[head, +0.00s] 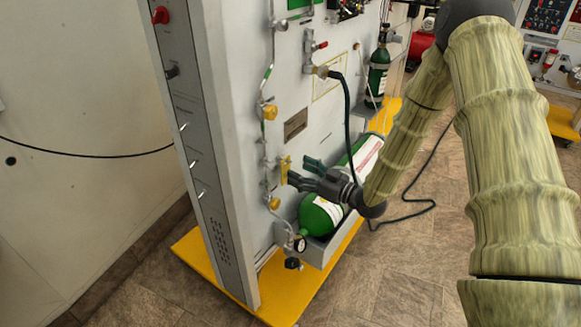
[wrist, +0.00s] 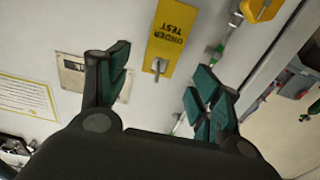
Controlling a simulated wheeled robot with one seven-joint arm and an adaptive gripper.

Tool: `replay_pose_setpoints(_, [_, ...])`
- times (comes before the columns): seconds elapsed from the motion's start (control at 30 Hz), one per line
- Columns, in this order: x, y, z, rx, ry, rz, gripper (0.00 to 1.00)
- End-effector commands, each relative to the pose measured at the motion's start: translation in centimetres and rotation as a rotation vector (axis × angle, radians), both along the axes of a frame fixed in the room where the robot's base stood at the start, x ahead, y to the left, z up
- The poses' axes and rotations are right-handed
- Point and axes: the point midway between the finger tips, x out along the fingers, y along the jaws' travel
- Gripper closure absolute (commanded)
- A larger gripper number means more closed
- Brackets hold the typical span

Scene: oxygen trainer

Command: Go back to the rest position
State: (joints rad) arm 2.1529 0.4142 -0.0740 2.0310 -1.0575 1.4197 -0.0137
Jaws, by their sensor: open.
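My gripper (head: 300,172) is at the end of my arm in front of the grey trainer panel (head: 296,60), near its lower left part. It also shows in the wrist view (wrist: 160,90), with its two dark green fingers wide apart and nothing between them. A yellow tag (head: 285,168) reading "UNDER TEST" hangs on the panel just beyond the fingertips. In the wrist view the tag (wrist: 168,38) is upside down between and beyond the fingers, with a small metal lever or valve at its end. I cannot tell how far the fingers are from the panel.
A yellow base (head: 285,285) juts out under the panel. A dark hose (head: 347,110) hangs beside my arm and runs onto the tiled floor (head: 400,270).

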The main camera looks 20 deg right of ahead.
Motion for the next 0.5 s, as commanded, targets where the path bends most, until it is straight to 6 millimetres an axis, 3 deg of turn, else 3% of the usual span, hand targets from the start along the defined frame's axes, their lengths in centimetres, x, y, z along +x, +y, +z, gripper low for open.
replay_pose_setpoints(0.2, [-2.9, -2.3, -0.1, 0.001, 0.001, -0.001, 0.35])
replay_pose_setpoints(0.5, [-4.8, -3.8, -0.2, 0.000, 0.000, 0.000, 0.35])
